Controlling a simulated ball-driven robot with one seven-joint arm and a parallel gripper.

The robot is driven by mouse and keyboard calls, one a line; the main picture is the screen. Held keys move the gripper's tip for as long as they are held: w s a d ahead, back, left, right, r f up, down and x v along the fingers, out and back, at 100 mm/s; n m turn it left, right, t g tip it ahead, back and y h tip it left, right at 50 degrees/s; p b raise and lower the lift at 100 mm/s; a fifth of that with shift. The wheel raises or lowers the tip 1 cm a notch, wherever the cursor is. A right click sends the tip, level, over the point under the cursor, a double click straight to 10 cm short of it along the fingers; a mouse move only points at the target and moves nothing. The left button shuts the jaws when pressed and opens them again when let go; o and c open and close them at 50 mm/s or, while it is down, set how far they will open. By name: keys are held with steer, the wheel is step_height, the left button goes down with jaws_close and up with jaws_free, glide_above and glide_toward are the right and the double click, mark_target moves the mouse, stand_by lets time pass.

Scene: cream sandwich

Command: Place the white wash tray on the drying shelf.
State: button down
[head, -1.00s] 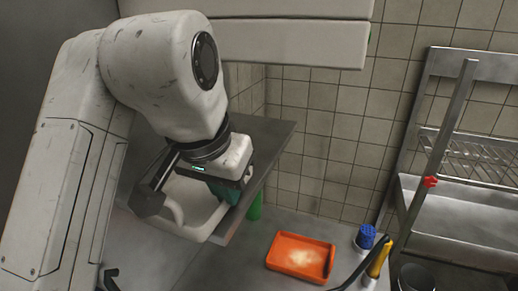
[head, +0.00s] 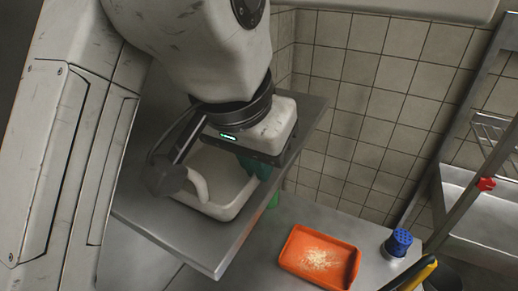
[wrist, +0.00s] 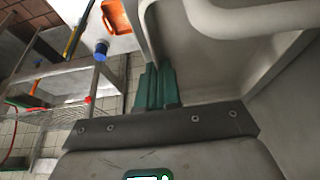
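The white wash tray (head: 232,207) is at the left of the head view, over a grey metal surface (head: 205,255). I cannot tell whether it touches that surface. My gripper's green fingers (head: 256,166) are at its far right rim. In the wrist view the fingers (wrist: 158,86) are close together, with the tray's rim (wrist: 150,38) running between them. The tray's inside (wrist: 215,65) and a handle loop fill the right. The drying shelf (head: 462,200), a metal rack with a wire tier, stands at the right of the head view and shows at left in the wrist view.
An orange tray (head: 290,255) with pale crumbs lies on the lower counter. A blue brush (head: 398,242) and a yellow-handled tool (head: 418,274) are beside it. A green object (head: 273,200) is partly hidden by the metal surface. A post with a red knob (head: 485,184) fronts the rack.

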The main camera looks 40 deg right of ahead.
steer(key=shift+s+r, duration=0.1)
steer(key=shift+s, duration=0.1)
steer(key=shift+w+d+f, duration=0.1)
steer(key=shift+f, duration=0.15)
steer(key=c, duration=1.3)
jaws_free()
steer(key=shift+c, duration=0.2)
steer(key=shift+r, duration=0.1)
steer(key=shift+r, duration=0.5)
steer(key=v, duration=0.4)
steer(key=shift+a+r, duration=0.2)
steer(key=shift+a, duration=0.2)
steer(key=s+a+b, duration=0.2)
steer(key=s+a, duration=0.2)
steer(key=a, duration=0.7)
steer(key=shift+f, duration=0.1)
